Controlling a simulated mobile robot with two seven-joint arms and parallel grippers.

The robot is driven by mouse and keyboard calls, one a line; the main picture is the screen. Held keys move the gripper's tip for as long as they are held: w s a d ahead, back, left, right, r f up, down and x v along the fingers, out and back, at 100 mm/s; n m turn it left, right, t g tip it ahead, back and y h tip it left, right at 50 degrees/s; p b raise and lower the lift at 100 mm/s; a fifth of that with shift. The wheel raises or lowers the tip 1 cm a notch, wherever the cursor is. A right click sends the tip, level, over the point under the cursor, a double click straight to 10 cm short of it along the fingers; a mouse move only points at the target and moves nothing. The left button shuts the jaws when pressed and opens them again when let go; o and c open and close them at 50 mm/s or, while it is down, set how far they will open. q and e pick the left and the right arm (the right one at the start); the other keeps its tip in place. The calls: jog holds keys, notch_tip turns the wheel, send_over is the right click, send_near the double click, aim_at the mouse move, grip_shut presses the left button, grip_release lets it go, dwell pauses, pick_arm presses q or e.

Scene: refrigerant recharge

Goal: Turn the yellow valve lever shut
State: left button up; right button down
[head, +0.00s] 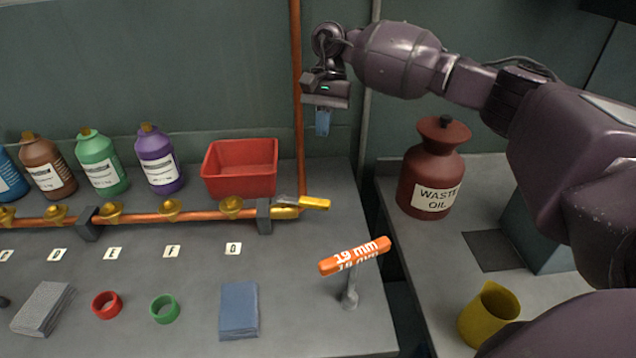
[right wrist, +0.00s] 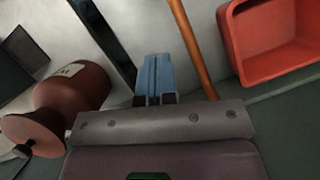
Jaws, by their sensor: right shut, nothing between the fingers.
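The yellow valve lever (head: 314,203) sits at the right end of the copper pipe (head: 190,216), just right of a dark pipe bracket. It points to the right, roughly in line with the pipe. My right gripper (head: 322,128) hangs above and behind the lever, near the back wall, apart from it. Its blue fingers point down, shut with nothing between them. They also show shut in the right wrist view (right wrist: 154,78). The lever is not seen in the right wrist view. My left gripper is not in view.
A red bin (head: 240,168) stands behind the pipe, beside several bottles. A vertical copper pipe (head: 298,90) rises behind the lever. An orange-handled 19 mm tool (head: 355,256) stands in front. A waste oil jug (head: 432,170) and yellow cup (head: 488,314) are at right.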

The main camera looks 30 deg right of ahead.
aim_at(303, 201)
pick_arm(q)
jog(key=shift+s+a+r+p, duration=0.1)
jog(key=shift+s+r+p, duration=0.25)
jog(key=shift+p, duration=0.65)
pick_arm(e)
jog(key=s+a+f, duration=0.5)
jog(key=s+f, duration=0.1)
jog(key=f, duration=0.3)
jog(key=shift+s+f, duration=0.15)
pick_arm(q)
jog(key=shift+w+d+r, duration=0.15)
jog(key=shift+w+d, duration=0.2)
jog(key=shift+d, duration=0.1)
pick_arm(e)
jog(key=shift+s+m, duration=0.25)
jog(key=shift+m, duration=0.15)
